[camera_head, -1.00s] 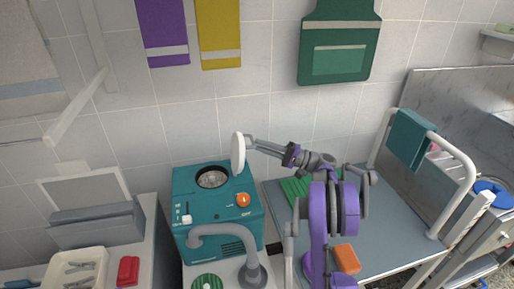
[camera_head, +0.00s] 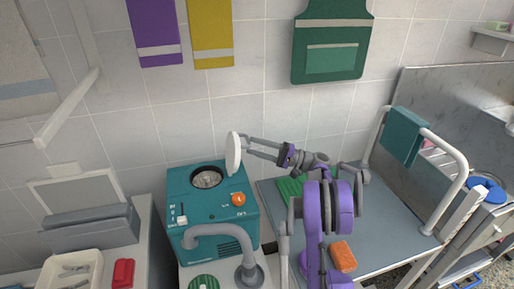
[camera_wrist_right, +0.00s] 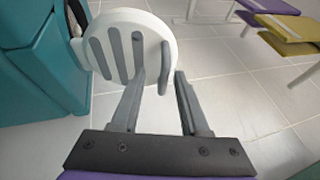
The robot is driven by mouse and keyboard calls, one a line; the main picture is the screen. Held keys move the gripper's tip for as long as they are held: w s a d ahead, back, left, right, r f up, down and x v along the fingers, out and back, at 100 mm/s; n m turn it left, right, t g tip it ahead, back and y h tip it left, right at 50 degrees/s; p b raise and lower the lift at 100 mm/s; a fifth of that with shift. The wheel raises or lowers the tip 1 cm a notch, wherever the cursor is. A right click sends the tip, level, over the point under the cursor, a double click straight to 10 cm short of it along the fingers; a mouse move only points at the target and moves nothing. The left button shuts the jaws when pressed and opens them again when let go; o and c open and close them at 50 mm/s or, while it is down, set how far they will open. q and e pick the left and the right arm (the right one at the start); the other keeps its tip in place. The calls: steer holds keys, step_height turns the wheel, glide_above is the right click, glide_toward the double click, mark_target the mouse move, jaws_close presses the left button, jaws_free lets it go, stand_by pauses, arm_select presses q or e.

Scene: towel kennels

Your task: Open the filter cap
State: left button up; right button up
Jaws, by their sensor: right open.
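The teal machine (camera_head: 185,195) stands on the left worktop with its round top opening (camera_head: 207,177) uncovered. The white round filter cap (camera_head: 233,153) stands upright at the right edge of the machine's top, swung clear of the opening. My right gripper (camera_head: 246,145) is open at the right side of the cap. In the right wrist view the cap (camera_wrist_right: 158,30) shows its face with grey bars, and the open fingers (camera_wrist_right: 160,72) reach to its lower right edge. I cannot tell whether a finger touches it. My left gripper is out of view.
A grey curved pipe (camera_head: 215,230) stands in front of the machine. To the right is a grey table (camera_head: 390,235) with an orange block (camera_head: 343,256), a green mat (camera_head: 290,188) and a white rail (camera_head: 455,155) with a teal towel (camera_head: 403,135). A red item (camera_head: 123,272) lies at left.

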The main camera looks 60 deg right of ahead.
steer(key=v, duration=1.1)
stand_by(0.5)
